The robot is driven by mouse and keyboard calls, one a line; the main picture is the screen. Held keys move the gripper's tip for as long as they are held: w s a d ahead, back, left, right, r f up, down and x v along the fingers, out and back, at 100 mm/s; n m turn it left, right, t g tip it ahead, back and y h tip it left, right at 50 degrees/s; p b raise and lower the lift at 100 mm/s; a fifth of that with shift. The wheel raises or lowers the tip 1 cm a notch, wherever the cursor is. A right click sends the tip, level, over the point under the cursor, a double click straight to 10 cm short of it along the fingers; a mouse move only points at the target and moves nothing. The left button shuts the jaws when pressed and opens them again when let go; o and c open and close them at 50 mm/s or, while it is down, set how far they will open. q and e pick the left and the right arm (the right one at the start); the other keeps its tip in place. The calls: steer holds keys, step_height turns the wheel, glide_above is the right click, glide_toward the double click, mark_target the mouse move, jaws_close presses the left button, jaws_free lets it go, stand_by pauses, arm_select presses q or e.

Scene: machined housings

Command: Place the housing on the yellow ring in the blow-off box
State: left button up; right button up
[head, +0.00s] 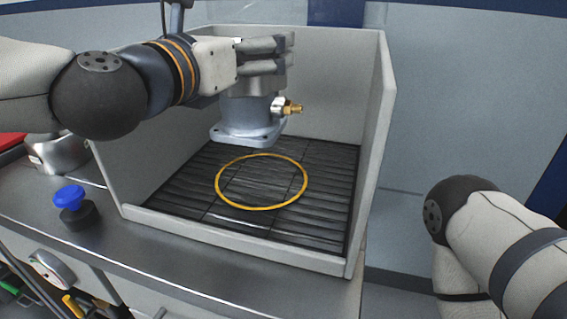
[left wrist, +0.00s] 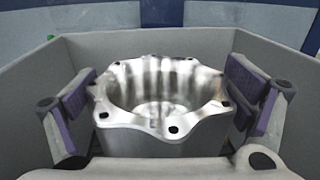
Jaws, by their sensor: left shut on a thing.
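The housing (head: 248,118) is a silver machined part with a flanged base and a brass fitting on its right side. My left gripper (head: 262,62) is shut on its upper part and holds it upright inside the blow-off box (head: 387,110). The yellow ring (head: 262,208) lies flat on the dark slatted floor; the housing hangs above and behind it, apart from it. In the left wrist view the housing's open top (left wrist: 165,95) shows between the purple-padded fingers (left wrist: 165,100). My right gripper is not in view; only part of my right arm shows at lower right.
The box has grey walls at the left, back and right, and a low front lip (head: 235,243). A blue knob (head: 69,197) stands on the metal bench (head: 150,255) left of the box. Another metal part (head: 58,152) sits at the far left.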

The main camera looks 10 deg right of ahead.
mark_target(250, 110)
arm_select(q)
steer(key=shift+w+d+r, duration=0.15)
steer(key=shift+w, duration=0.1)
step_height(250, 110, down, 10)
steer(key=shift+s+r+b, duration=0.15)
steer(key=shift+r+b, duration=0.1)
steer(key=shift+b, duration=0.4)
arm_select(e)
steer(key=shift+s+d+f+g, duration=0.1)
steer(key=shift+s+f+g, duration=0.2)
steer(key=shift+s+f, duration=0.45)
arm_select(q)
steer(key=shift+f, duration=0.1)
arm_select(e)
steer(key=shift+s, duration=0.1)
arm_select(q)
steer(key=o, duration=1.6)
steer(key=shift+f, duration=0.2)
